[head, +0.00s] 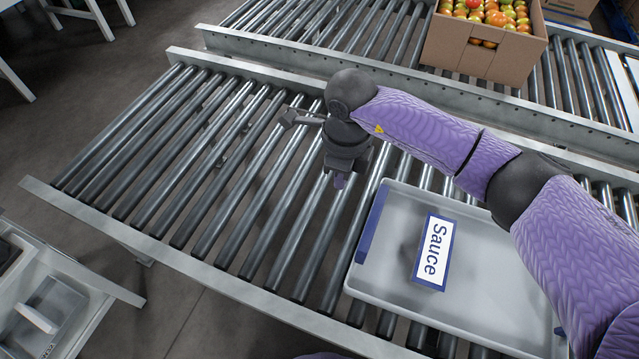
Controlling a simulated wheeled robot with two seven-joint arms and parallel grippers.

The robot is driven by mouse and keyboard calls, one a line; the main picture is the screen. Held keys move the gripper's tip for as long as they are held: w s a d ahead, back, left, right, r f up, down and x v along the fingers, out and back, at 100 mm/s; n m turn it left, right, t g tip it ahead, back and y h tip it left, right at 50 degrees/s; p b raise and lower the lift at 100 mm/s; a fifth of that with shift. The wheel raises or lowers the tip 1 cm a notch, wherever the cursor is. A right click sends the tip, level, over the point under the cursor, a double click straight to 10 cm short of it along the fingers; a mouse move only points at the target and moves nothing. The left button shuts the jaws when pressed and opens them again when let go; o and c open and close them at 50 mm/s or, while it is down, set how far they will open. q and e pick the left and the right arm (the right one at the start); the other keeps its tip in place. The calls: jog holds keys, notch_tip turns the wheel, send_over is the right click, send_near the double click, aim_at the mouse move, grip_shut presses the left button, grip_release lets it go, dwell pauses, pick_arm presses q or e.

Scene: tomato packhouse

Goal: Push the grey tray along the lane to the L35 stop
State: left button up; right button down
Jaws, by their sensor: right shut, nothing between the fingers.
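The grey tray (390,268) lies on the roller lane (215,165) at the lower right, with a blue strip on its left end. A box with a blue-bordered white label reading "Sauce" (433,250) is inside it. My right gripper (340,181) is shut and empty, pointing down over the rollers, up and left of the tray's upper left corner; it looks apart from the tray. My right forearm covers the tray's upper right part. I see no L35 marking in this view. My left gripper is not in view.
The lane has metal side rails (200,267); its rollers left of the tray are bare. Behind it, a second roller lane carries a cardboard box (487,58) of red, yellow and green tomatoes. A pale bench with a bin (45,318) stands at the lower left.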

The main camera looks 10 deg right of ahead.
jog(key=f+b, duration=0.1)
jog(key=f, duration=0.2)
jog(key=f+b, duration=0.2)
jog(key=f, duration=0.1)
jog(key=f+b, duration=0.2)
jog(key=f, duration=0.2)
jog(key=shift+s+d, duration=0.25)
jog(key=s+d, duration=0.1)
jog(key=d, duration=0.2)
jog(key=shift+s+r, duration=0.15)
jog(key=shift+s, duration=0.2)
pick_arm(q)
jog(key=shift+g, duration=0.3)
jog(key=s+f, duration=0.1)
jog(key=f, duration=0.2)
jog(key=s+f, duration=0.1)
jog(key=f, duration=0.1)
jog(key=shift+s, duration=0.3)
pick_arm(e)
jog(key=shift+s+d+r, duration=0.1)
jog(key=shift+s+d, duration=0.05)
jog(key=shift+d, duration=0.05)
